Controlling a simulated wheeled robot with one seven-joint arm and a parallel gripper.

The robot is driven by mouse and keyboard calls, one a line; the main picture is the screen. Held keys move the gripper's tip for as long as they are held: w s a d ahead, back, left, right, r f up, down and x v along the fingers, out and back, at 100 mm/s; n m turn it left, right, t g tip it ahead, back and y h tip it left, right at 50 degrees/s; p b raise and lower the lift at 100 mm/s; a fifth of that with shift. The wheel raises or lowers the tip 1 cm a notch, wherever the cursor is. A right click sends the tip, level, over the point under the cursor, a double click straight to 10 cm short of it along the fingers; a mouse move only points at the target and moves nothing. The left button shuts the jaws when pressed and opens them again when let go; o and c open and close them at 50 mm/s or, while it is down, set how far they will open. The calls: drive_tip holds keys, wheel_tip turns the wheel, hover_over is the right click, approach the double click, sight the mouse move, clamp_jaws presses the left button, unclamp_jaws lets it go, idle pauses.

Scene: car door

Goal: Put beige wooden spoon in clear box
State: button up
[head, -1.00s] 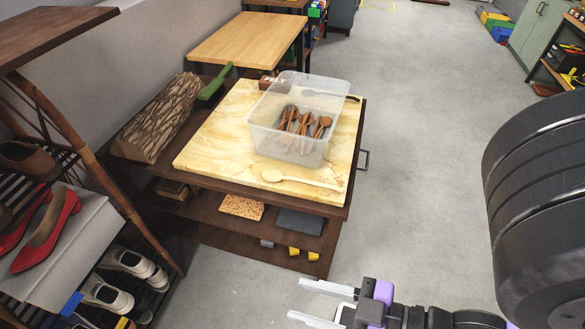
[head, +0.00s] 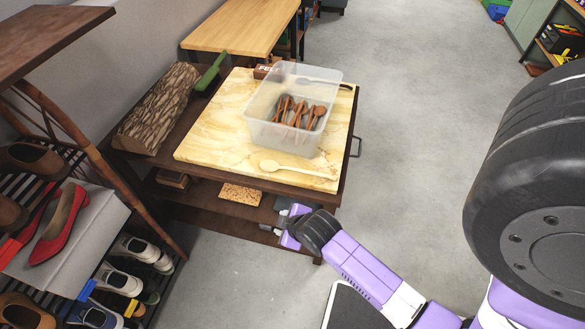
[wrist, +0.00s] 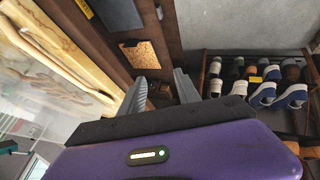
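The beige wooden spoon (head: 297,170) lies flat on the marble-topped board in the head view, in front of the clear box, with its bowl end to the left. The clear box (head: 262,134) stands upright on the same board and holds several brown wooden utensils (head: 300,112). My gripper (head: 273,220) is below and in front of the board's front edge, apart from the spoon. In the wrist view my gripper (wrist: 160,78) has its two fingers spread with nothing between them. A long pale shape at the left there looks like the spoon (wrist: 50,58).
The marble board (head: 215,135) sits on a dark wooden shelf unit (head: 200,210). A dark utensil (head: 340,85) lies behind the box. A shoe rack (head: 90,255) is at the lower left.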

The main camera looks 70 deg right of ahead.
drive_tip(key=w+d+g, duration=0.2)
drive_tip(key=w+d, duration=0.1)
drive_tip(key=d, duration=0.4)
wheel_tip(320, 180, up, 9)
drive_tip(key=g+y+p, duration=0.2)
drive_tip(key=g+y, duration=0.2)
hover_over(293, 168)
drive_tip(key=shift+w+r, duration=0.1)
drive_tip(key=shift+r, duration=0.1)
drive_tip(key=shift+f, duration=3.75)
clamp_jaws()
